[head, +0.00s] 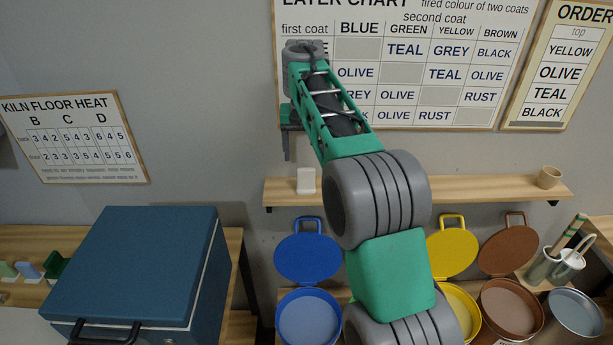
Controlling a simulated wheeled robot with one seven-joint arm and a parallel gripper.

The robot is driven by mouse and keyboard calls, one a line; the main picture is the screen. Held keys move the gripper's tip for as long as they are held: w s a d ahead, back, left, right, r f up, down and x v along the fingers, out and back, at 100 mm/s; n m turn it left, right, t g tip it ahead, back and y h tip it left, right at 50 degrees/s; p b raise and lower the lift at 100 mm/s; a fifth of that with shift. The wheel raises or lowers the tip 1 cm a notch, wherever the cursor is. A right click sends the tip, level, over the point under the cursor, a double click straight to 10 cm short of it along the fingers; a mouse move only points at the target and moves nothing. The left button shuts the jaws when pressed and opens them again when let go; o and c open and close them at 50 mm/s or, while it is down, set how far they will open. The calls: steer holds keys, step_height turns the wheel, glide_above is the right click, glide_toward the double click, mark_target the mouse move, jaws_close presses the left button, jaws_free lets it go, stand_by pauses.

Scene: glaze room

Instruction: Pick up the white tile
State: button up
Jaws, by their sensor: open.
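The white tile (306,181) stands upright on the wooden wall shelf, near the shelf's left end. My gripper (288,148) hangs in front of the wall, above and slightly left of the tile, and apart from it. Its jaws are open with nothing seen between them. It shows nearly side-on, and part of it is hidden behind my green arm.
Below are open glaze buckets: blue (308,316), yellow (462,306) and brown (511,306). A blue kiln (135,262) stands at left. The shelf's middle is partly hidden by my arm.

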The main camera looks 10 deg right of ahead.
mark_target(306, 169)
steer(key=f, duration=0.7)
steer(key=shift+w+d+f, duration=0.1)
steer(key=shift+w+d, duration=0.1)
jaws_close()
stand_by(0.4)
